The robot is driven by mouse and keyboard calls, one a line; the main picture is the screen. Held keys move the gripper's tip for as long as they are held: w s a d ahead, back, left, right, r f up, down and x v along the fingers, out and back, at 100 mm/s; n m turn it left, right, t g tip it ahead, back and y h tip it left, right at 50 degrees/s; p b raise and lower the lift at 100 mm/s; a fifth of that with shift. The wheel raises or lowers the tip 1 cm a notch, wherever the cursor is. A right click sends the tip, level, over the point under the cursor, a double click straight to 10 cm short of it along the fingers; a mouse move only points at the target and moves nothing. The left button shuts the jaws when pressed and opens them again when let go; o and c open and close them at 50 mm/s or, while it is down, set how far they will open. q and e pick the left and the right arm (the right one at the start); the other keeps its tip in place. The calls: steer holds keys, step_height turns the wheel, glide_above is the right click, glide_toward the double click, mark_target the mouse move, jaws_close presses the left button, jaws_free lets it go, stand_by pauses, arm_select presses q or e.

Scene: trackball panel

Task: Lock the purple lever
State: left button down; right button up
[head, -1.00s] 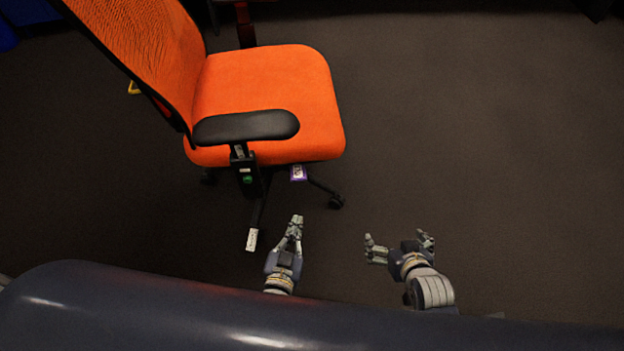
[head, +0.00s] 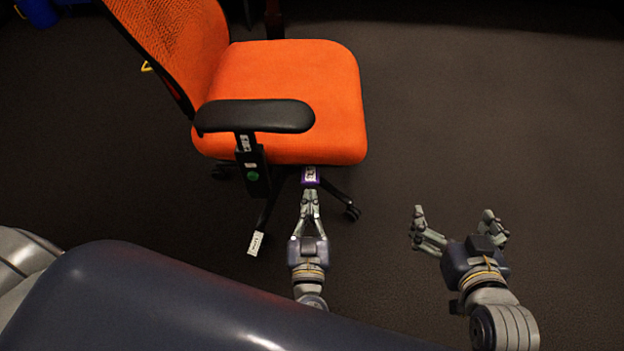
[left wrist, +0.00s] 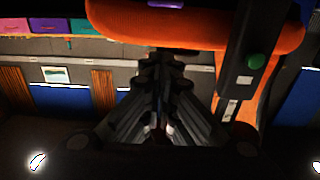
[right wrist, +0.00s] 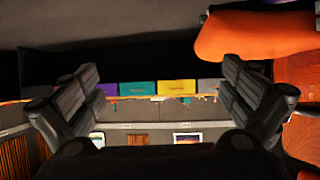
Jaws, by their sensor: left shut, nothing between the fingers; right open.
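The purple lever (head: 310,177), with a white label on it, sticks out from under the front edge of the orange seat (head: 290,95). A small purple patch, likely the same lever, shows at the top edge of the left wrist view (left wrist: 165,3). My left gripper (head: 310,196) is shut and empty, its fingertips just below the purple lever in the head view. I cannot tell whether they touch it. My right gripper (head: 455,214) is open and empty, to the right of the chair over clear floor.
A black armrest (head: 255,116) with a green button (head: 253,176) on its post stands left of the lever. A white-labelled part (head: 256,243) juts out lower left. The chair's wheeled base lies below the seat. The floor (head: 480,120) on the right is clear.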

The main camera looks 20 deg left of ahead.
arm_select(q)
steer(key=w, duration=0.1)
steer(key=b, duration=0.3)
glide_above(311, 181)
steer(key=shift+s+f, duration=0.1)
steer(key=shift+s, duration=0.05)
arm_select(e)
steer(key=w+a+r+t+y, duration=0.25)
steer(key=r+t, duration=0.35)
steer(key=r, duration=0.5)
arm_select(q)
steer(key=shift+s+d+f+b, duration=0.15)
steer(key=shift+f+b, duration=0.15)
steer(key=shift+f, duration=0.2)
steer(key=shift+s+f+b, duration=0.15)
steer(key=shift+f+b, duration=0.1)
steer(key=shift+f, duration=0.2)
steer(key=shift+s+d+f+b, duration=0.1)
steer(key=shift+s+f+b, duration=0.2)
steer(key=shift+f+b, duration=0.4)
steer(key=shift+f, duration=0.15)
arm_select(e)
steer(key=s+r+t+y, duration=0.2)
steer(key=s+r+t, duration=0.3)
steer(key=r, duration=0.6)
steer(key=shift+r+n+t, duration=0.3)
steer(key=shift+t, duration=1.1)
steer(key=shift+y, duration=0.25)
